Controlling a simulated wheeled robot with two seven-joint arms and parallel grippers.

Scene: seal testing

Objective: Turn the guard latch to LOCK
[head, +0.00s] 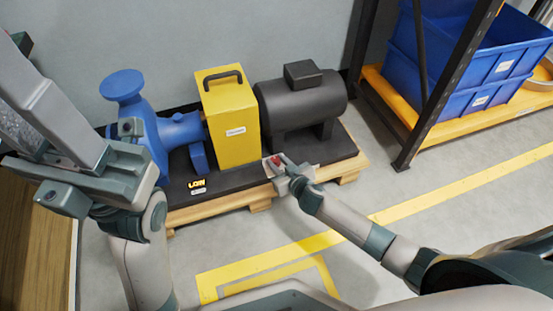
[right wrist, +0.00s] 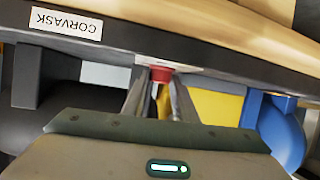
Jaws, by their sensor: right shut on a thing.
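The yellow guard box (head: 236,135) with a black top handle stands between the blue pump and the dark motor. My right gripper (head: 278,168) is at the front edge of the dark base, in front of the guard and motor. It is shut on a small red piece (head: 274,160), which looks like the latch. In the right wrist view the red piece (right wrist: 161,75) sits between the fingertips, against a pale plate. The fingers hide part of it. No LOCK marking is readable, so I cannot tell the latch's position.
The blue pump (head: 175,135) and dark motor (head: 302,104) share the base on a wooden pallet (head: 262,201). A small LOW display (head: 197,184) sits left of the gripper. A rack with blue bins (head: 480,60) stands right. Floor in front is clear, with yellow lines.

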